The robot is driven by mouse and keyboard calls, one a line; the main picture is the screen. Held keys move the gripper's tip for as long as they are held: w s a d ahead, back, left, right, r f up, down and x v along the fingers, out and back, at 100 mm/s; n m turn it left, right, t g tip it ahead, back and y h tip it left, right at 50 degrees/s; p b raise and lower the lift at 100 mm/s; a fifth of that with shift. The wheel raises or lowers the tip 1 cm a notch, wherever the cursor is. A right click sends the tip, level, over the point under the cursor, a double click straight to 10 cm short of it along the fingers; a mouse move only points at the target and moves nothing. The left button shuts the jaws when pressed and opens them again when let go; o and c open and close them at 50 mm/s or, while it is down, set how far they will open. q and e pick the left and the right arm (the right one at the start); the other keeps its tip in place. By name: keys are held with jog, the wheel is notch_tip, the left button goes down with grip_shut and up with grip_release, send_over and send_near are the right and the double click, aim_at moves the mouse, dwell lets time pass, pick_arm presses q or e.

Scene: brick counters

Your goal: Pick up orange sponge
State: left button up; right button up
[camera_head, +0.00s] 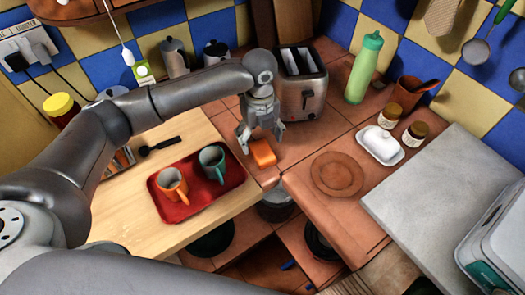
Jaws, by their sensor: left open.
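The orange sponge (263,153) lies on the tiled counter, just right of the red tray and in front of the toaster. My left gripper (261,138) hangs over it, pointing down, with its fingers apart. The fingertips are close to the sponge's far side; I cannot tell whether they touch it. No sponge is lifted. My right gripper does not show.
The toaster (302,86) stands behind, a round board (337,174) lies right. The counter has an open gap in front.

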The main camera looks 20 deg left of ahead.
aim_at(263, 152)
pick_arm(q)
jog(key=shift+w+f, duration=0.15)
jog(key=shift+f, duration=0.25)
jog(key=f, duration=0.1)
jog(key=f+p, duration=0.1)
jog(key=f, duration=0.2)
jog(key=shift+s+d+f+p, duration=0.2)
jog(key=shift+d+p, duration=0.1)
jog(key=shift+d, duration=0.1)
jog(key=shift+f, duration=0.25)
jog(key=shift+c, duration=0.7)
jog(key=c, duration=0.5)
jog(key=shift+c, duration=1.3)
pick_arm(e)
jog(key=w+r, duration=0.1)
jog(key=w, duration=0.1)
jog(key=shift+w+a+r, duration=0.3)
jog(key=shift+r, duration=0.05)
